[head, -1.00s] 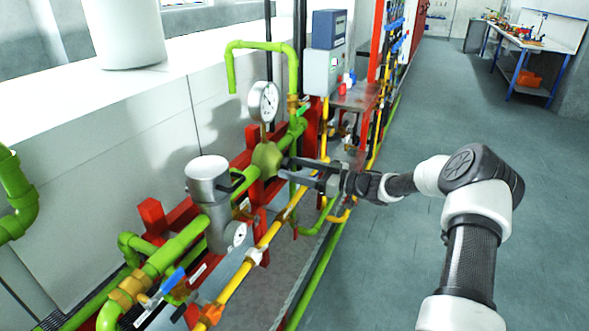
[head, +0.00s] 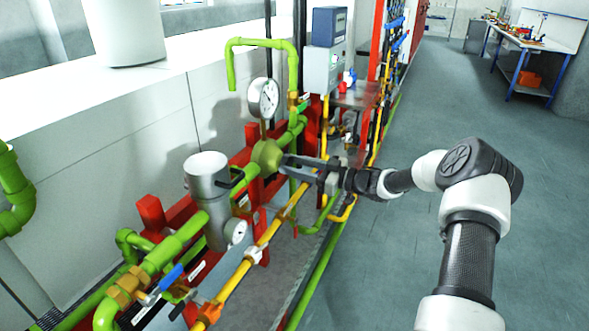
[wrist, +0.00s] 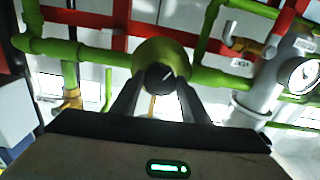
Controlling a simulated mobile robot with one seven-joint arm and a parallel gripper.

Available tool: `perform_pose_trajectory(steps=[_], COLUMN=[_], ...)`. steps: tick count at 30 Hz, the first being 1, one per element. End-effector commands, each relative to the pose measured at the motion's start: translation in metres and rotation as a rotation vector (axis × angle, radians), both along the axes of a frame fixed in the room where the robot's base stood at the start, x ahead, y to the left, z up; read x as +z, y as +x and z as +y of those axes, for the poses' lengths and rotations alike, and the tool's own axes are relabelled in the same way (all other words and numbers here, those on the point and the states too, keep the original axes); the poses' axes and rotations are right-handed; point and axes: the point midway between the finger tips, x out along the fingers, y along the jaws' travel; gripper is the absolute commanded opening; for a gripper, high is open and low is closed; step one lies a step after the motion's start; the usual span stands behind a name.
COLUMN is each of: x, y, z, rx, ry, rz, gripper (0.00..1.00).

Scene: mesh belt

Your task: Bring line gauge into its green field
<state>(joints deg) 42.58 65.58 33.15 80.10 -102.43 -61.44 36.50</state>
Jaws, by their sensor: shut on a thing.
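A round white gauge (head: 263,98) stands upright on the green pipe line in the head view. Its needle is too small to read against any green field. Below it sits a rounded green regulator body (head: 267,156), also in the wrist view (wrist: 161,52). A dark round knob (wrist: 160,77) with a pale mark projects from the body toward me. My gripper (head: 286,161) reaches in from the right. In the wrist view its two fingers (wrist: 159,88) are shut on the knob, one on each side. The fingers partly hide the knob in the head view.
A silver cylinder (head: 207,190) with a small white gauge (head: 236,231) stands left of the regulator. A yellow pipe (head: 262,243) runs in front, below my gripper. A grey box (head: 324,70) stands behind. The floor at right is clear.

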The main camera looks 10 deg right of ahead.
Motion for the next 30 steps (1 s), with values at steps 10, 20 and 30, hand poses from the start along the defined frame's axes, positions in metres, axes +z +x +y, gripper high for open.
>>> perform_pose_trajectory(steps=[10,20,30], x=[-0.0055,-0.0041,-0.002], y=[0.0005,0.0007,0.0007], z=[-0.0002,-0.0004,-0.0009], rx=[0.001,0.0,0.0], ry=[-0.167,-0.32,-0.411], rz=[-0.226,-0.439,-0.564], gripper=[0.19,0.19,0.19])
